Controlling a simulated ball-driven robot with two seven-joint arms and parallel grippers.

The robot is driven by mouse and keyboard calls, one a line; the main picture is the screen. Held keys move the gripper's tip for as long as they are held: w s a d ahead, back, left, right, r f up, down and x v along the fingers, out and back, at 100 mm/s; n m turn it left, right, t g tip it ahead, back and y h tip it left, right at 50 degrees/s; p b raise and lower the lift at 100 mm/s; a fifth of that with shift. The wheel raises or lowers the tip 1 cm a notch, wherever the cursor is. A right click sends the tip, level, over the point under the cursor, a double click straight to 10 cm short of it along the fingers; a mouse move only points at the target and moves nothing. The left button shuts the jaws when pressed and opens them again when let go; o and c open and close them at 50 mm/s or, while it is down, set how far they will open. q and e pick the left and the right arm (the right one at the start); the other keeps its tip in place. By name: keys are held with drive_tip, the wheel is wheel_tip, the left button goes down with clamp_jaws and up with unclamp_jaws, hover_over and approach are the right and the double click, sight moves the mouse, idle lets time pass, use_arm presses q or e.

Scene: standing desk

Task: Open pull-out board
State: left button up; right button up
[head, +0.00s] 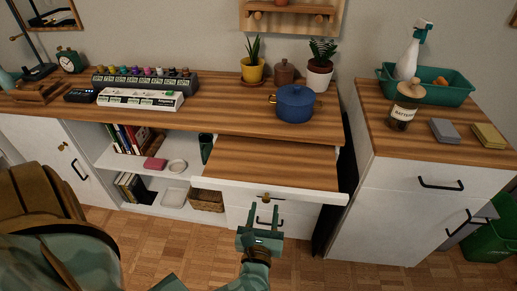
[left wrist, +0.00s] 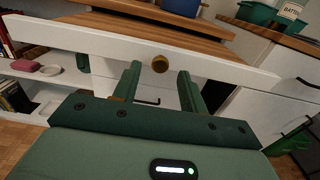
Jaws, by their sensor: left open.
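The pull-out board (head: 265,160) is a wooden slab with a white front edge, and it stands out from under the desk top. A small brass knob (head: 265,195) sits at the middle of its front edge; it also shows in the left wrist view (left wrist: 160,64). My left gripper (head: 265,210) is open and empty just in front of the board. In the left wrist view the knob shows in line with the gap between the two fingertips (left wrist: 158,74), apparently just beyond them. My right gripper is not in view.
A blue pot (head: 294,104) stands on the wooden desk top (head: 215,115) behind the board. Open shelves (head: 150,178) with books lie to the left, and a drawer with a black handle is below the board. A white cabinet (head: 420,200) stands at the right.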

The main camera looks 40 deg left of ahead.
use_arm(q)
drive_tip(key=p+v, duration=0.1)
drive_tip(key=v, duration=1.3)
drive_tip(key=shift+s, duration=0.3)
